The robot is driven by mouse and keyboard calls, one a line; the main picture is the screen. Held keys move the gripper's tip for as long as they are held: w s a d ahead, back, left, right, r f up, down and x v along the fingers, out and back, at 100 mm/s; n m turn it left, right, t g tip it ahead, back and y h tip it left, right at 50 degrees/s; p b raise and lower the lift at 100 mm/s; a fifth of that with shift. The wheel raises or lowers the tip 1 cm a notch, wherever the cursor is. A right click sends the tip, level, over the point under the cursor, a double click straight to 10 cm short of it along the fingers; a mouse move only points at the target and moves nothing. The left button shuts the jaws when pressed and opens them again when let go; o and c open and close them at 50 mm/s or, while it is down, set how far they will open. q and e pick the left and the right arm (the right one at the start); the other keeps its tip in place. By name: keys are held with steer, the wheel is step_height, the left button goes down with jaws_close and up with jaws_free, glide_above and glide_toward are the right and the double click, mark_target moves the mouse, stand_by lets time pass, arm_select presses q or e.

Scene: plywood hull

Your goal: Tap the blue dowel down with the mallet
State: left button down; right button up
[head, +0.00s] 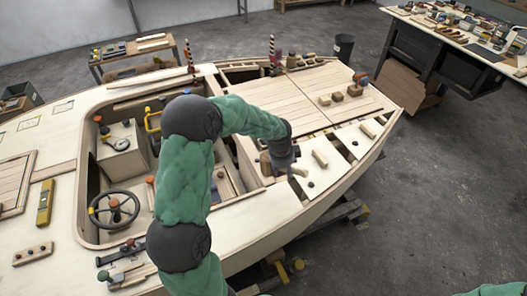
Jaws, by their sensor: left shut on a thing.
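My left gripper (284,163) is at the end of the green arm, low over the right-hand part of the plywood hull (240,217). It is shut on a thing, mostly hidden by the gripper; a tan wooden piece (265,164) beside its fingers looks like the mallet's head. A small orange and blue piece (360,77) stands at the far edge of the slatted deck, well right of and beyond the gripper. I cannot tell surely whether it is the blue dowel. My right gripper is out of view; only a bit of green arm shows at bottom right.
Wooden blocks (338,97) lie on the deck, and pale blocks (320,158) on the side panel near the gripper. The open cockpit holds a steering wheel (114,208). Two striped posts (272,50) stand at the far edge. A tool-covered workbench (480,52) is at back right.

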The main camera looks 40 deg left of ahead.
arm_select(q)
steer(key=w+a+r+m+h, duration=0.1)
steer(key=a+r+m, duration=0.1)
steer(key=a+m, duration=0.75)
steer(key=shift+n+g, duration=0.25)
steer(key=shift+g, duration=0.25)
steer(key=shift+w+a+f+b, duration=0.1)
steer(key=shift+a+f+b, duration=0.15)
steer(key=shift+f+b, duration=0.9)
steer(key=shift+w+a+f+b, duration=0.1)
steer(key=shift+a+f+b, duration=0.1)
steer(key=shift+f+b, duration=0.95)
steer(key=shift+f+p, duration=0.3)
steer(key=shift+p, duration=0.05)
step_height(320, 180, down, 5)
steer(key=b, duration=0.3)
step_height(320, 180, up, 5)
steer(key=p, duration=0.3)
steer(key=shift+r, duration=0.1)
